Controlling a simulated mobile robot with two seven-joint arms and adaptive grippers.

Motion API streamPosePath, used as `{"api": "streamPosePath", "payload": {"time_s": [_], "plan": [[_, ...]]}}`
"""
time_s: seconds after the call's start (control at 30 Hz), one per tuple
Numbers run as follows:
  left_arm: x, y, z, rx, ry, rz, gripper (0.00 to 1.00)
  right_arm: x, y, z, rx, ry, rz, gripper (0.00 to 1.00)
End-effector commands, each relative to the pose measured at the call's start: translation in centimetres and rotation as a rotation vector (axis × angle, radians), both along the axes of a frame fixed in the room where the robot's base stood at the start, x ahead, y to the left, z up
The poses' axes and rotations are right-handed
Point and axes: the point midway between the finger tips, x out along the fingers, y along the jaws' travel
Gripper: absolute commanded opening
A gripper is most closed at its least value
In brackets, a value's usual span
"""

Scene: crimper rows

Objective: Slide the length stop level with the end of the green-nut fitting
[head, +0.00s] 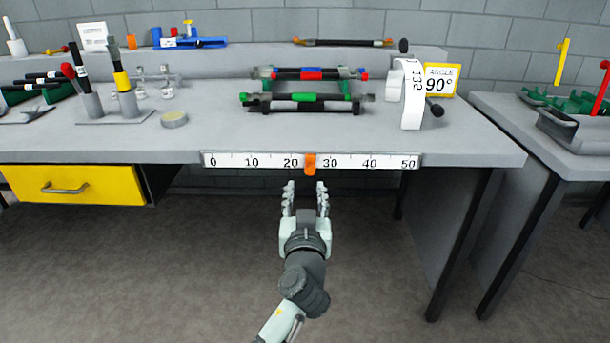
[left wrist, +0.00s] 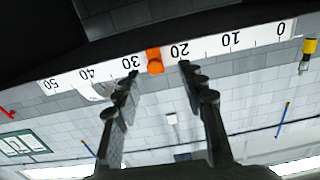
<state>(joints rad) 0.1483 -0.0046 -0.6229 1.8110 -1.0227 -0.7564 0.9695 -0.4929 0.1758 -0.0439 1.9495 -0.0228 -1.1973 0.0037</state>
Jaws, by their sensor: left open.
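The length stop (head: 310,164) is a small orange slider on the white ruler (head: 370,162) along the bench's front edge, between the 20 and 30 marks. It also shows in the left wrist view (left wrist: 154,60), where the ruler appears upside down. A dark hose with a green sleeve (head: 305,97) and a green nut (head: 244,97) at its left end lies on the bench behind the ruler. My left gripper (head: 306,186) is open and empty, just in front of and below the stop, its fingers on either side of the stop's line. My right gripper is out of view.
Behind the green hose lies another hose with a red and blue sleeve (head: 300,74). A yellow 90° angle sign (head: 441,79) and a white curved label (head: 412,95) stand to the right. A yellow drawer (head: 75,184) is at the left under the bench.

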Motion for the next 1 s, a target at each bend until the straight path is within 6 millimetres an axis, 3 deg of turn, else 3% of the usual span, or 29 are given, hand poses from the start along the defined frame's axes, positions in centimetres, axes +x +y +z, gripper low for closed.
{"api": "streamPosePath", "payload": {"time_s": [0.1,0.6,0.97,1.0], "plan": [[0.3,-1.1,1.3,-0.024,-0.032,-0.014,0.41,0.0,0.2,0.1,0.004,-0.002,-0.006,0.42],[7.1,-1.0,1.2,-0.022,-0.028,-0.014,0.41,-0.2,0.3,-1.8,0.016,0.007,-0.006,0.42],[7.6,-1.0,1.1,-0.025,-0.027,-0.014,0.41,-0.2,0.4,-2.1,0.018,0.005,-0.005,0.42],[7.6,-1.0,1.1,-0.025,-0.027,-0.014,0.36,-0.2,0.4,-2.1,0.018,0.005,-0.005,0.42]]}}
